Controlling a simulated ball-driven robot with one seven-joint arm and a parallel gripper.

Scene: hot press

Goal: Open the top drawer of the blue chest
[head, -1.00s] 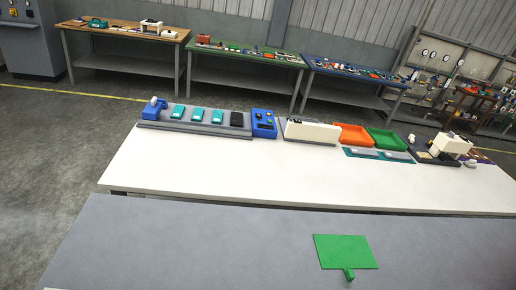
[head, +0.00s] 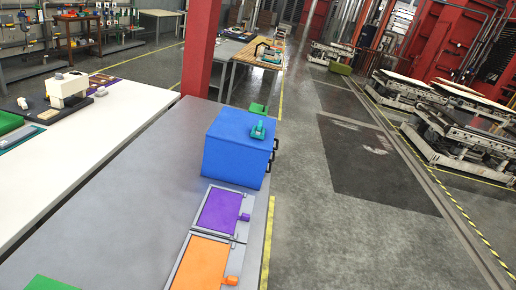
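The blue chest (head: 232,157) stands on the grey table (head: 145,195), towards its far right end. Its dark handles (head: 273,156), one above the other, stick out on the right side, over the table's edge. The drawer front is turned mostly away from this view, so I cannot tell how far the top drawer is shut. A small teal object (head: 258,130) lies on top of the chest. My gripper is not in view.
A purple panel (head: 219,212) and an orange panel (head: 201,263) lie in front of the chest. A red post (head: 200,50) rises behind it. A white table (head: 95,135) stands at left. The floor (head: 325,235) right of the table is clear.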

